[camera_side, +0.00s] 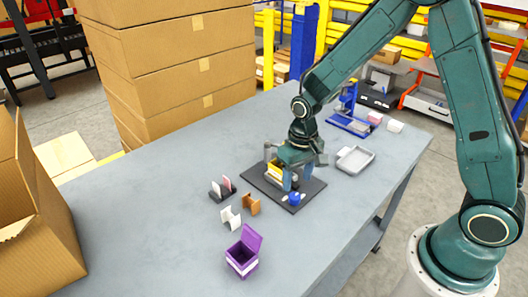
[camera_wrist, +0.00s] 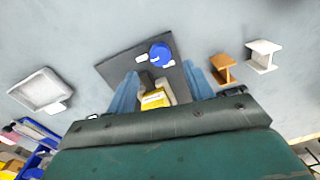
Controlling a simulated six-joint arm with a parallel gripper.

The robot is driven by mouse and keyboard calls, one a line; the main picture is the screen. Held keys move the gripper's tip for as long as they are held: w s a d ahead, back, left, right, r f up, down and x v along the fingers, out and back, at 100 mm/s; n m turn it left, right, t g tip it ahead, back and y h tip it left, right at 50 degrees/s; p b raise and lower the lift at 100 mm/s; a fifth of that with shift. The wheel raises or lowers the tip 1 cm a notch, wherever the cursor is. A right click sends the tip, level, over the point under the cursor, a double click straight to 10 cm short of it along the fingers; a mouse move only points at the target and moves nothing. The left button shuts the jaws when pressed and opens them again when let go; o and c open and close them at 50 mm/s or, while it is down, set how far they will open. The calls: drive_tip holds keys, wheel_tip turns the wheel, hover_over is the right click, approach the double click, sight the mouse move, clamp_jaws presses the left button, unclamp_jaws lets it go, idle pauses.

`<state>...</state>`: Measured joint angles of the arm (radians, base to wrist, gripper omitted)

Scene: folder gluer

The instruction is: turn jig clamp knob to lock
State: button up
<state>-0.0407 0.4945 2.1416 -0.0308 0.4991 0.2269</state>
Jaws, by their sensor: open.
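The jig is a dark flat plate (camera_side: 263,183) on the grey table, also seen in the wrist view (camera_wrist: 118,67). A round blue knob (camera_side: 294,199) sits near its front end; in the wrist view the knob (camera_wrist: 160,54) lies just beyond my fingertips, with small white pieces beside it. A yellow block (camera_wrist: 155,99) stands on the plate between my fingers, partly hidden by my gripper in the side view. My gripper (camera_side: 297,177) is over the plate with its blue fingers apart, open. In the wrist view the fingers (camera_wrist: 162,80) flank the block, apart from the knob.
A grey tray (camera_side: 355,159) lies right of the plate. A brown holder (camera_side: 251,204), a white holder (camera_side: 231,218) and a dark card stand (camera_side: 222,190) are left of it. A purple box (camera_side: 243,252) stands at the front.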

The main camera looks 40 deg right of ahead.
sight(296, 195)
wheel_tip(296, 195, up, 8)
drive_tip(key=shift+f, duration=0.15)
idle(0.3)
drive_tip(key=shift+d, duration=0.1)
drive_tip(key=s+d+r+n+t, duration=0.2)
drive_tip(key=s+r+t, duration=0.3)
drive_tip(key=s+r, duration=1)
drive_tip(key=s, duration=0.5)
drive_tip(key=shift+r+t, duration=0.3)
drive_tip(key=shift+r, duration=0.1)
